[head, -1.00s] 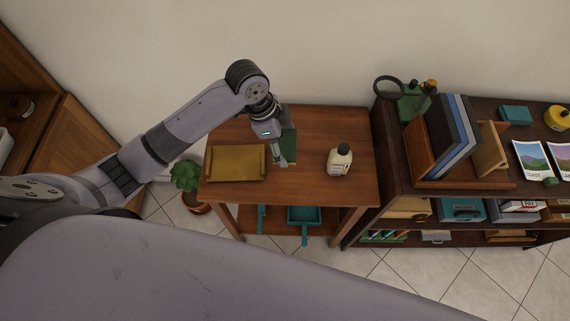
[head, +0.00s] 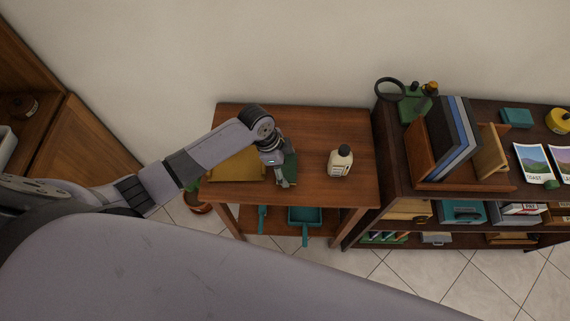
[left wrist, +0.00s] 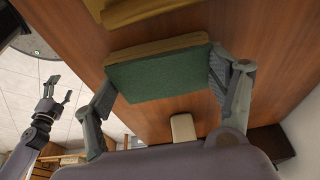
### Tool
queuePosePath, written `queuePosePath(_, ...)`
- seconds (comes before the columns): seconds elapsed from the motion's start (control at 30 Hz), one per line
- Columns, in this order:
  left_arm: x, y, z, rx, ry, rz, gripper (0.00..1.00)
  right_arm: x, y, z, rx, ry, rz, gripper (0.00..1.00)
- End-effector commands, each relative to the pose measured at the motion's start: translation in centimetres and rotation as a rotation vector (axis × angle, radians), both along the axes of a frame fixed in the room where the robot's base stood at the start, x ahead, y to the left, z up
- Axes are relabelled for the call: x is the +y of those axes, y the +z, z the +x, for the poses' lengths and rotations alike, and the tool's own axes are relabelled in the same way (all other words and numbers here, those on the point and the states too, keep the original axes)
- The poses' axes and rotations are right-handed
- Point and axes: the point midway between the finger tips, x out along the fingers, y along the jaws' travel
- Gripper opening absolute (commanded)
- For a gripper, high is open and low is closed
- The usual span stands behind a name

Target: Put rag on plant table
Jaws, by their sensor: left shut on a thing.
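The rag (head: 290,168) looks like a flat green slab with a mustard layer along one side. It also shows in the left wrist view (left wrist: 160,75), between the two fingers of my left gripper (head: 284,178). That gripper is shut on it. The rag is over the middle of the brown wooden table (head: 320,120), right of a mustard tray (head: 232,168). I cannot tell whether it touches the tabletop. My right gripper (left wrist: 60,91) shows at the left of the left wrist view, away from the table, with fingers apart and empty.
A cream bottle with a dark cap (head: 340,160) stands on the table's right part. A teal dustpan (head: 305,215) lies on the shelf below. A potted plant (head: 197,203), partly hidden by my arm, stands on the floor at left. A full bookshelf (head: 400,160) adjoins at right.

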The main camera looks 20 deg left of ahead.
Motion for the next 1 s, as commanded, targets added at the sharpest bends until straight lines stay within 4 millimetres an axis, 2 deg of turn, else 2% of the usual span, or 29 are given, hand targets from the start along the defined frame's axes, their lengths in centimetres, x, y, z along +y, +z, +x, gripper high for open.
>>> queuePosePath(0.17, 0.0, -0.4, 0.0, 0.001, 0.001, 0.001, 0.47, 0.7, -0.2, 0.0, 0.000, 0.001, 0.008, 0.72)
queuePosePath(0.2, 0.0, -0.3, 0.0, 0.001, 0.001, 0.001, 0.81, 0.8, -0.1, 0.0, 0.000, 0.001, 0.009, 0.72)
queuePosePath(0.47, 0.0, -0.3, 0.0, 0.001, 0.001, 0.000, 0.98, 0.8, -0.1, 0.0, 0.000, 0.001, 0.009, 0.72)
queuePosePath(0.8, 0.0, -0.1, 0.0, 0.000, 0.001, 0.000, 0.98, 0.3, 0.0, 0.0, 0.000, 0.001, 0.004, 0.72)
queuePosePath(0.93, 0.3, 0.9, 0.0, -0.002, 0.001, 0.001, 0.98, 0.1, 0.0, 0.0, -0.001, 0.000, 0.002, 0.72)
queuePosePath(1.0, 0.6, 2.0, 0.0, -0.003, 0.001, -0.001, 0.98, 0.1, 0.0, 0.0, -0.001, 0.000, 0.001, 0.72)
